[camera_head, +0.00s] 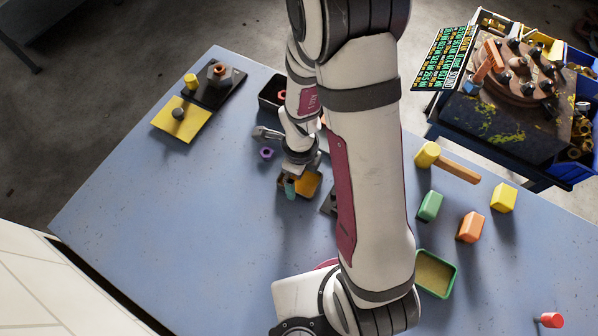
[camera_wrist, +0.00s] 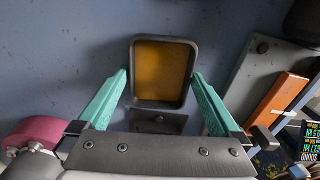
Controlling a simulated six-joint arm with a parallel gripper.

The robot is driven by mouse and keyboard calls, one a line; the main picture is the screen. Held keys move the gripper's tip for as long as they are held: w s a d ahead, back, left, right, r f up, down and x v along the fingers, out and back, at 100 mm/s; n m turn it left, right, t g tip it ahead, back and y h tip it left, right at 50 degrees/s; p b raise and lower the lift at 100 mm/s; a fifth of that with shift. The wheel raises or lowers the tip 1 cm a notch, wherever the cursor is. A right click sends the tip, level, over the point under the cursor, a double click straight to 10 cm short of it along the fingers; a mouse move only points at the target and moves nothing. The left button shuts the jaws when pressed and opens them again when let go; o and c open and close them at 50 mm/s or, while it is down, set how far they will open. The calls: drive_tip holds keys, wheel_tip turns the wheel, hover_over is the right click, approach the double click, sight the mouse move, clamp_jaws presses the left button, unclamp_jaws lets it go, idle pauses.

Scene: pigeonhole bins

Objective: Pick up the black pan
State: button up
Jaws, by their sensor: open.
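The black pan has a dark rim and an orange-brown inside. In the wrist view the pan (camera_wrist: 134,72) lies on the blue table at the upper middle, with a dark tab with a small hole on its near side. My gripper (camera_wrist: 160,77) is open and empty, its teal fingers spread on the left and right of the pan. In the head view the pan (camera_head: 313,193) is partly hidden by my gripper (camera_head: 290,187) and wrist above it. I cannot tell whether the fingers touch the rim.
A purple nut (camera_head: 266,153) and a black bin (camera_head: 270,95) are close by. On the right are a mallet (camera_head: 428,154), green (camera_head: 430,206), orange (camera_head: 471,228) and yellow (camera_head: 503,198) blocks, and a green-rimmed tray (camera_head: 452,284). The table's left part is mostly clear.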

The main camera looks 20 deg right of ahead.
drive_tip(key=c, duration=1.4)
drive_tip(key=shift+o, duration=0.2)
drive_tip(key=shift+r, duration=0.1)
